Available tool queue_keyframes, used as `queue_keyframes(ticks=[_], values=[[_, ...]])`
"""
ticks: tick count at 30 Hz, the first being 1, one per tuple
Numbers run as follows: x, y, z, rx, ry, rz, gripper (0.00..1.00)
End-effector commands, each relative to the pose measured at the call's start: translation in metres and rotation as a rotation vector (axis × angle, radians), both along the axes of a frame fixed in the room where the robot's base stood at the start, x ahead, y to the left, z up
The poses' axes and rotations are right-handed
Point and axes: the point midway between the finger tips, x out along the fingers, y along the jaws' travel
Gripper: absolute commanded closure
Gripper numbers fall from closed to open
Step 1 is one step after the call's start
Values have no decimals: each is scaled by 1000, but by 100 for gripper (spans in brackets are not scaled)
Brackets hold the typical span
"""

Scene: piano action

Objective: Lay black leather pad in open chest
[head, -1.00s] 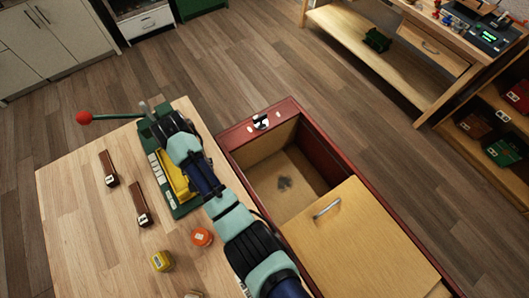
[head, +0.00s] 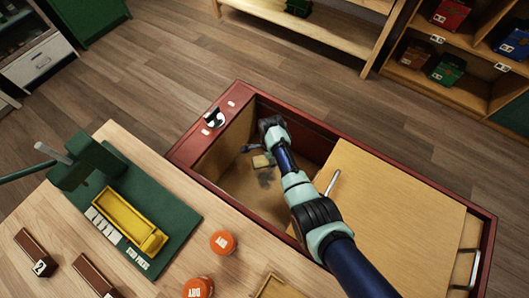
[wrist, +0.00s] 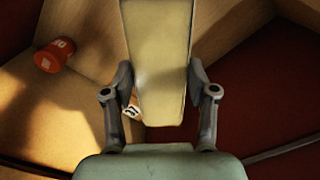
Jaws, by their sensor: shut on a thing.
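The open chest (head: 180,152) is a dark red box with a pale wooden inside, its left part uncovered. My gripper (head: 259,152) is over or inside this opening. It is shut on a cream-tan oblong block (head: 262,161), which fills the space between the fingers in the wrist view (wrist: 158,45). No black leather shows on its visible face. I cannot tell whether it touches the chest floor. A dark smudge lies on the floor below it.
A wooden lid (head: 385,205) with a metal handle covers the chest's right part. The workbench at lower left holds a green fixture with a yellow tray (head: 130,218), orange jars (head: 223,242) and brown numbered pieces (head: 37,252). Shelves stand at upper right.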

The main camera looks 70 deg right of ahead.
Motion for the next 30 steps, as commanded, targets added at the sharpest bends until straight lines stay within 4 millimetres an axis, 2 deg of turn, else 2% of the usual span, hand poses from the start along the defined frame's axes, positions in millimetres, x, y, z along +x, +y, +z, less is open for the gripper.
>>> queue_keyframes(ticks=[3, 5, 15, 18, 21, 27, 30], values=[[-1, -1, -3, 0, 0, -7, 79], [-1, 0, -12, 1, 1, -6, 79], [0, 0, -123, 2, 1, -3, 79], [0, 0, -146, 1, 1, -2, 79], [0, 0, -157, 0, 0, -2, 79], [0, 0, -159, -1, -1, -2, 79], [0, 0, -176, 0, 0, -2, 79]])
